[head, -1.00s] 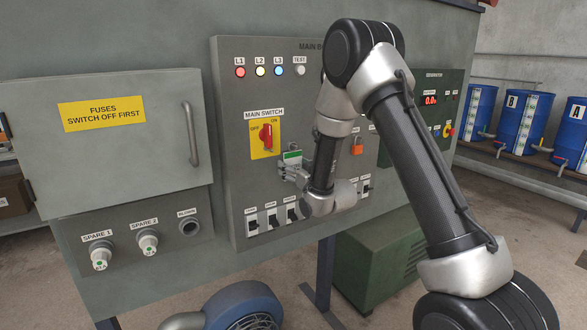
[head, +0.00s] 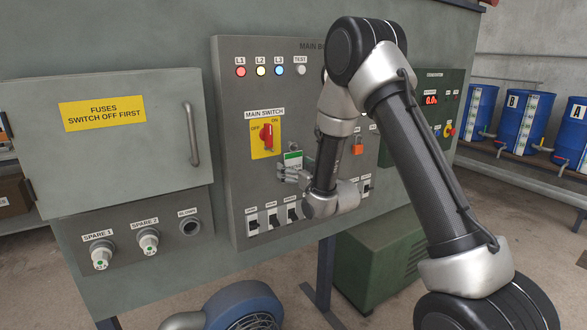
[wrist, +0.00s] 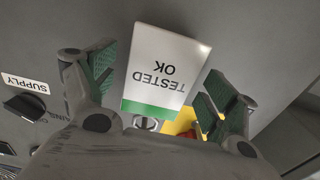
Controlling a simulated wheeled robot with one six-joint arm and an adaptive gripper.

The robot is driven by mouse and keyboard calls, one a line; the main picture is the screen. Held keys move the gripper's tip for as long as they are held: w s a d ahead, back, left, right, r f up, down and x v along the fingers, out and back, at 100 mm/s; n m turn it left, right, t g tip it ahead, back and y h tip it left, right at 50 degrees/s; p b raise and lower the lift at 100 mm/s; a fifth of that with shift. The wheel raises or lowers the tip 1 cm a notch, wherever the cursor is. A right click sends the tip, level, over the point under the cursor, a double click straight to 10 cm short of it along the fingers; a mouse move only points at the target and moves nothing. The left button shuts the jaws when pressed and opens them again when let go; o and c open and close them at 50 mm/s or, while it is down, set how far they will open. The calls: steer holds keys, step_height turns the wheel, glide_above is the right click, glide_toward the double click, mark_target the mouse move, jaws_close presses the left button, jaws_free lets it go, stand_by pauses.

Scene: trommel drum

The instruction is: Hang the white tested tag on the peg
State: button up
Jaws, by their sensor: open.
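The white tested tag (head: 293,160) has a green band at its top and is at the grey main board, just below the main switch. In the wrist view the tag (wrist: 165,65) appears upside down, reading TESTED OK, with its green band toward my gripper. My gripper (wrist: 160,75) is open, with one green-padded finger on each side of the tag and gaps showing between. In the head view my gripper (head: 287,175) is at the tag's lower edge. I cannot make out the peg; whether the tag hangs on it cannot be told.
The red main switch (head: 266,135) on its yellow plate is just above the tag. Several small switches (head: 272,217) sit below. An orange padlock (head: 357,147) is to the right. The fuse box (head: 105,150) with its handle stands out at the left.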

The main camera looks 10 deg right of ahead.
steer(key=v, duration=1.1)
steer(key=s+d+f+g+h, duration=0.2)
steer(key=s+f+g, duration=0.3)
steer(key=f, duration=0.3)
steer(key=s+d+f+g+h, duration=0.2)
steer(key=s+d+f+g, duration=0.1)
steer(key=s+f+g, duration=0.3)
steer(key=s+d+r+m+g, duration=0.1)
steer(key=s+d+r, duration=0.2)
steer(key=s+r, duration=0.9)
steer(key=s+d+r+m+h, duration=0.1)
steer(key=s+d+r, duration=0.3)
steer(key=s+r, duration=0.8)
steer(key=shift+s+r+m+g+h, duration=0.15)
steer(key=shift+r+m+g+h, duration=0.2)
steer(key=shift+r+m, duration=0.5)
